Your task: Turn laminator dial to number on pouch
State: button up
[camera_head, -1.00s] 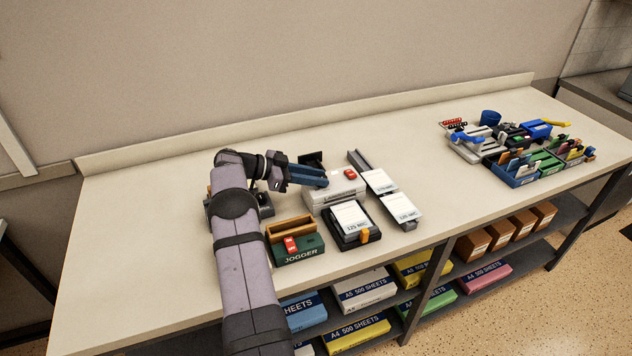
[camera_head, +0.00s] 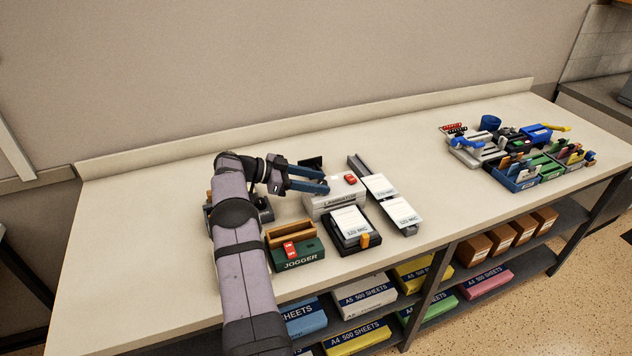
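The laminator (camera_head: 334,205) is a pale grey box on the bench with a red switch (camera_head: 350,179) on top. My gripper (camera_head: 326,181) has two blue fingers, apart with a gap between them, over the laminator's left rear top. I cannot make out a dial; the fingers cover part of that area. A white pouch (camera_head: 348,219) with small print, seemingly "125 MIC", lies on a black tray in front of the laminator. Two more white sheets, an upper one (camera_head: 380,186) and a lower one (camera_head: 402,211), lie on a grey rail to the right.
A green jogger (camera_head: 298,258) with a red switch stands front left of the laminator. An orange tab (camera_head: 366,240) sits on the black tray's front. Blue and green organisers (camera_head: 520,172) crowd the right end. The bench between is clear.

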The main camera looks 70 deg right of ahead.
jog(key=b+v, duration=0.2)
jog(key=v, duration=0.5)
dwell(0.3)
jog(key=shift+w+a+r, duration=0.1)
